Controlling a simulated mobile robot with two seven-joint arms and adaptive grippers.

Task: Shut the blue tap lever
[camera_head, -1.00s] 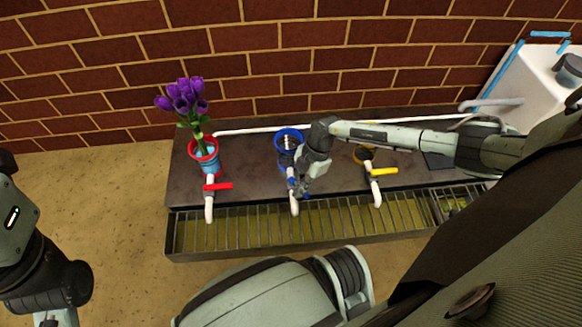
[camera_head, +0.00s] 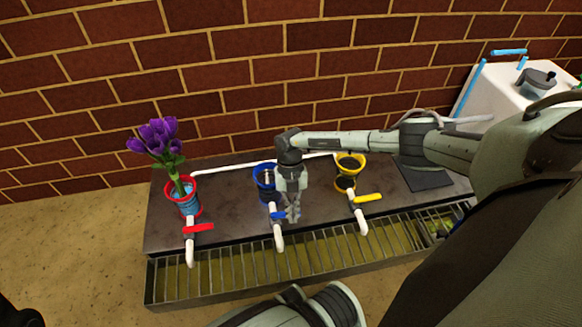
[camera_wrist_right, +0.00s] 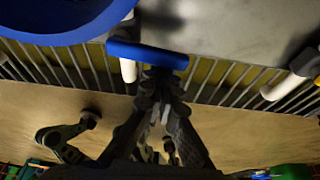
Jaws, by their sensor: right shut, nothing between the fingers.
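The blue tap lever (camera_head: 279,215) sits on the middle white tap (camera_head: 279,239), at the front edge of the dark counter. In the right wrist view the blue lever (camera_wrist_right: 150,54) lies crosswise, reaching right from the white spout. My right gripper (camera_head: 293,214) is shut and empty, just right of the lever in the head view. In the wrist view its fingertips (camera_wrist_right: 160,78) are at the lever's right part; I cannot tell whether they touch. My left gripper is not in view.
A red lever (camera_head: 199,227) and a yellow lever (camera_head: 368,197) flank the blue one. Behind stand a red-rimmed pot (camera_head: 184,203) with purple flowers (camera_head: 158,138), a blue pot (camera_head: 264,176) and a yellow pot (camera_head: 350,165). A grated trough (camera_head: 215,277) runs along the front.

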